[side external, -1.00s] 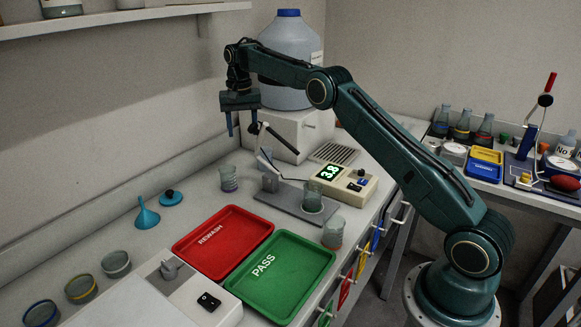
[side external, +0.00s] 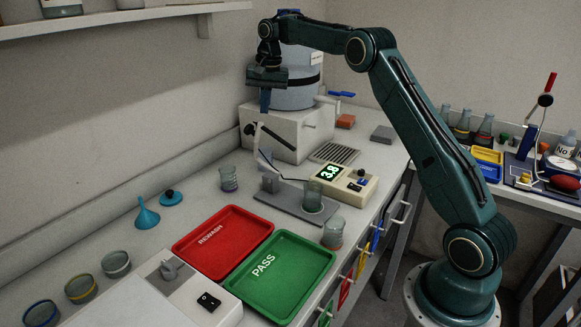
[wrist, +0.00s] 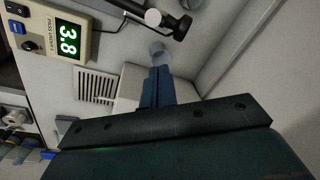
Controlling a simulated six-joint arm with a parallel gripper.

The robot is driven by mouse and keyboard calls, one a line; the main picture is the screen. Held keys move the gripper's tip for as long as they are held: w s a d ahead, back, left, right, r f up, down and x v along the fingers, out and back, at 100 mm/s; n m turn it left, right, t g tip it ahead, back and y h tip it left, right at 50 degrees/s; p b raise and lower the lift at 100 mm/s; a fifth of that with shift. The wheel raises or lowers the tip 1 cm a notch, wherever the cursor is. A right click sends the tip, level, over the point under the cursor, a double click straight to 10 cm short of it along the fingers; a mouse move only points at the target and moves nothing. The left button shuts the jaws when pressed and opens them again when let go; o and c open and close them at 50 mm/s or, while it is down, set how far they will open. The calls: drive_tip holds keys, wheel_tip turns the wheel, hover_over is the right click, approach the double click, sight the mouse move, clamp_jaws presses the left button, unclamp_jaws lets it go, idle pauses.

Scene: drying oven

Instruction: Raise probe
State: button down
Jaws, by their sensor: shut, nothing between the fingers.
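The probe stand has a grey base plate (side external: 290,208), a black-ended bar (side external: 272,137) slanting above it, and a pale jointed arm (side external: 263,163). A beaker (side external: 312,197) stands on the plate; I cannot tell whether the probe tip is inside it. The attached meter (side external: 343,181) reads 3.8, and its display also shows in the wrist view (wrist: 67,39). My gripper (side external: 265,108) is shut and empty, above and behind the bar, in front of the white box. In the wrist view its blue fingers (wrist: 158,70) are together, and the bar's black knob (wrist: 184,24) lies beyond them.
The white box (side external: 285,133) with a large blue tank (side external: 297,88) stands close behind my gripper. A wall runs along the left. Red (side external: 222,238) and green (side external: 278,270) trays lie in front. A loose beaker (side external: 229,178) stands left of the plate.

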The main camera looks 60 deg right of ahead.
drive_tip(key=s+r+m+t+y, duration=0.1)
drive_tip(key=s+r+m+t, duration=0.1)
drive_tip(key=s+r, duration=0.5)
drive_tip(key=shift+s+y, duration=0.4)
drive_tip(key=shift+s, duration=0.75)
drive_tip(key=shift+f, duration=0.15)
drive_tip(key=w+a+f, duration=0.3)
drive_tip(key=w+f, duration=0.3)
drive_tip(key=f, duration=0.3)
drive_tip(key=shift+w+a+f, duration=0.15)
drive_tip(key=shift+w+a, duration=0.05)
drive_tip(key=shift+w, duration=0.2)
drive_tip(key=shift+a, duration=0.1)
drive_tip(key=shift+w+f, duration=0.2)
drive_tip(key=shift+w, duration=0.4)
drive_tip(key=shift+w+f, duration=0.15)
drive_tip(key=shift+w, duration=0.45)
